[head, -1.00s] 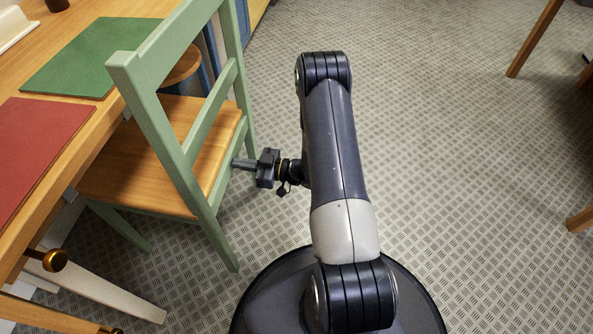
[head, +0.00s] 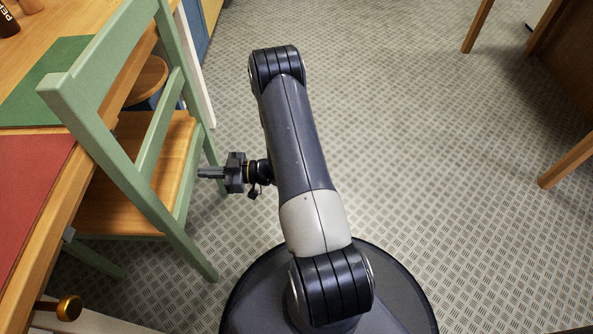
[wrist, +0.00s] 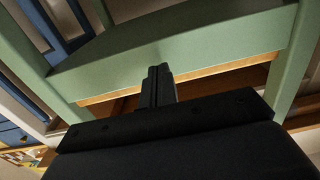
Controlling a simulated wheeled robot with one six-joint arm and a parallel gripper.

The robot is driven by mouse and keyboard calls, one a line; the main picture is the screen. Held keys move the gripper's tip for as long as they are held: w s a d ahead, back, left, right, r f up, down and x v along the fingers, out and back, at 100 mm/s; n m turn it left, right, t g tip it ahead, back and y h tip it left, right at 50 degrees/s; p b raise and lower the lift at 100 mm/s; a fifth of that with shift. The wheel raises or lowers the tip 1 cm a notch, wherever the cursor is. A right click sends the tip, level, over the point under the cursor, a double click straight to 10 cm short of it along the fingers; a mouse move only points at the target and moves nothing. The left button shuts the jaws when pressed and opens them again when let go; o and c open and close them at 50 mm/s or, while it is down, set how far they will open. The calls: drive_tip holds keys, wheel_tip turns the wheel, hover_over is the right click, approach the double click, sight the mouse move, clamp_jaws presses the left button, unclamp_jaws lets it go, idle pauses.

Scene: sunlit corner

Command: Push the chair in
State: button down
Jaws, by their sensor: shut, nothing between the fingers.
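The chair (head: 148,218) has a pale green frame and a wooden seat. It stands upright at the left in the head view, its seat partly under the wooden table (head: 62,205). My gripper (head: 202,173) is shut and empty, pointing left at the chair's back side between the two rear posts, at about seat height. In the wrist view the closed fingers (wrist: 158,82) are in front of a green rail of the chair (wrist: 210,45). They look close to it or touching; I cannot tell which.
A green mat (head: 45,90) and a red mat (head: 30,190) lie on the table. A round wooden stool top (head: 147,80) is beyond the chair. Brown wooden legs (head: 567,160) stand at the right. The patterned floor (head: 420,200) between is clear.

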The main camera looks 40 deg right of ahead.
drive_tip(key=v, duration=0.8)
drive_tip(key=shift+s+d, duration=0.25)
drive_tip(key=shift+d, duration=0.05)
drive_tip(key=shift+w, duration=0.1)
